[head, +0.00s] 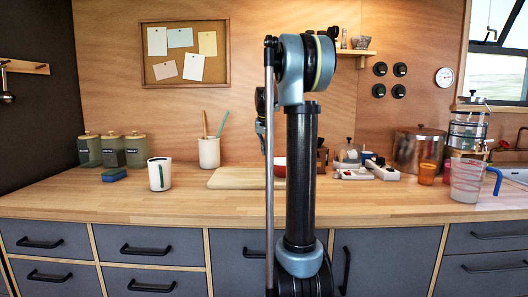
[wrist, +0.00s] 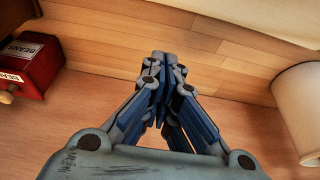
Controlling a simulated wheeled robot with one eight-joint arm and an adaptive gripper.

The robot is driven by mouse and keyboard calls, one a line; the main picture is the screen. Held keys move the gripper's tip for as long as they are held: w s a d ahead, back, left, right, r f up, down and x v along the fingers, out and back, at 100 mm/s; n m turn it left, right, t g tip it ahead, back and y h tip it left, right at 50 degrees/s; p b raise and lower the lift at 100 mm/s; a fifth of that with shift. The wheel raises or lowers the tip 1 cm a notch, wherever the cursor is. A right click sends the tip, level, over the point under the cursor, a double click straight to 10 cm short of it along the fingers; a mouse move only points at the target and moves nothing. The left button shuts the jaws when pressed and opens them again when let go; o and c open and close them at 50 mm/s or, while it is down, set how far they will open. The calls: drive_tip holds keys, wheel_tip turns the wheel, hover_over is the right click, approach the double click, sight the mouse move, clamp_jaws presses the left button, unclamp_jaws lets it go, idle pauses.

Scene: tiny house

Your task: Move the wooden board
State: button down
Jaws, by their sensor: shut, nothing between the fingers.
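The wooden board (head: 230,179) lies flat on the countertop in the head view. Its right part is hidden behind my arm. A pale flat surface (wrist: 272,16) at the top right of the wrist view looks like part of the board, but I cannot be sure. My gripper (wrist: 160,62) shows in the wrist view with its fingers together and nothing between them. It is over the planked wood, between a red box and a pale round pot. In the head view the gripper is hidden behind my arm, so its height above the board is unclear.
The utensil pot (head: 209,153) stands behind the board, and a white mug (head: 159,174) is to its left. The red box (wrist: 30,65) labelled beans and a pale pot (wrist: 302,110) flank my gripper. A measuring jug (head: 467,180) stands right. Countertop (head: 130,205) in front is clear.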

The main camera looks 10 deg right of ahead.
sight(265, 177)
drive_tip(key=x, duration=0.6)
drive_tip(key=shift+w+d+f, duration=0.1)
drive_tip(key=shift+d+f, duration=0.1)
drive_tip(key=shift+f, duration=0.4)
drive_tip(key=shift+s+a, duration=0.25)
drive_tip(key=shift+s, duration=0.7)
drive_tip(key=shift+s+a, duration=0.2)
drive_tip(key=shift+s, duration=0.8)
drive_tip(key=s+a, duration=0.1)
drive_tip(key=s, duration=0.4)
drive_tip(key=s+a, duration=0.1)
drive_tip(key=s, duration=0.4)
drive_tip(key=s+a, duration=0.1)
drive_tip(key=s, duration=0.5)
drive_tip(key=shift+a, duration=0.25)
drive_tip(key=shift+r, duration=0.1)
